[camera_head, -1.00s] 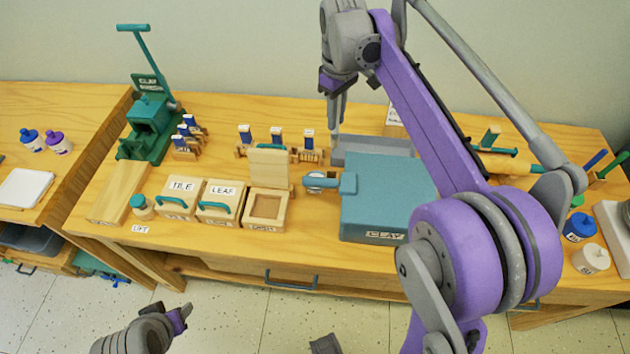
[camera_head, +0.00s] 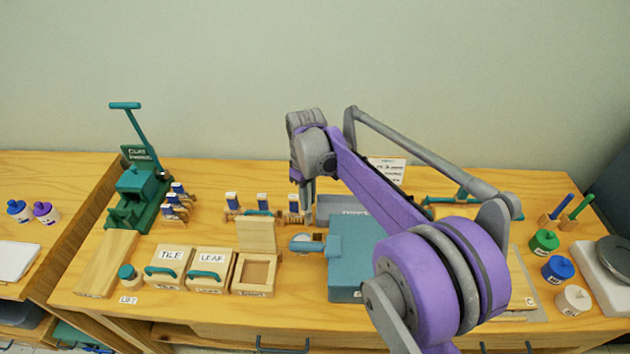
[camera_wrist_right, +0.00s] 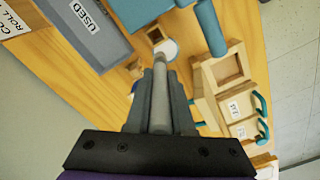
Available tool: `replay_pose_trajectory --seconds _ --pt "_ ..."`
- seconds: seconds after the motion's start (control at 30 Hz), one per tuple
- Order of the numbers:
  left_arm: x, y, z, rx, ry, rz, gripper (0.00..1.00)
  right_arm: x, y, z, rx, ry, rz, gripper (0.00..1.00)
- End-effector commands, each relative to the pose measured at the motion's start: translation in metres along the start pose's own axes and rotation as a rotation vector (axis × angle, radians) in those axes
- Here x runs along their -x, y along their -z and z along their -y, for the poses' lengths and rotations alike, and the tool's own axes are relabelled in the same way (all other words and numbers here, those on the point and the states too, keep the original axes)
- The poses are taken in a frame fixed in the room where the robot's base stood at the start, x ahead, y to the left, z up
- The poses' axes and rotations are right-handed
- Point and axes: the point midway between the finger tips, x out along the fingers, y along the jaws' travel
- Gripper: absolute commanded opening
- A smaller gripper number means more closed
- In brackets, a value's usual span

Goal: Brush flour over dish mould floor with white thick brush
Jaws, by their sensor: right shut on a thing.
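The dish mould (camera_head: 254,274) is an open wooden box with a square recess, its lid (camera_head: 257,236) standing up behind it. The mould also shows in the right wrist view (camera_wrist_right: 228,68). My right gripper (camera_head: 307,197) is over the back middle of the table, behind and right of the mould. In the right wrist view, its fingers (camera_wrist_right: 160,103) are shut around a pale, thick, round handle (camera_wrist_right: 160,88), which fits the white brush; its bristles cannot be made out. A small round white dish (camera_wrist_right: 170,48), perhaps the flour, lies ahead. My left gripper is out of view.
Closed TILE (camera_head: 170,266) and LEAF (camera_head: 211,270) moulds stand left of the dish mould. A teal clay box (camera_head: 350,262) stands right, a grey USED tray (camera_wrist_right: 85,30) behind. A green press (camera_head: 135,198) is at the left.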

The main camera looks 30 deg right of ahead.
Motion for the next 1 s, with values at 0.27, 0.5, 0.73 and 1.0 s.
replay_pose_trajectory --seconds 0.27,0.5,0.73,1.0 --pt "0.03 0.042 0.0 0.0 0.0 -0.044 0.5 -0.022 0.013 0.013 0.0 -0.007 -0.013 0.0" --pt "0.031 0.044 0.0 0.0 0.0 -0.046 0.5 -0.036 0.012 0.017 -0.001 -0.007 -0.01 0.0" --pt "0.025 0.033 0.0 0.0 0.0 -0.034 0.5 -0.054 0.011 0.017 -0.001 -0.006 -0.008 0.0" --pt "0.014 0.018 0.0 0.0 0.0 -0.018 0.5 -0.083 0.011 0.017 0.0 -0.005 -0.008 0.0"
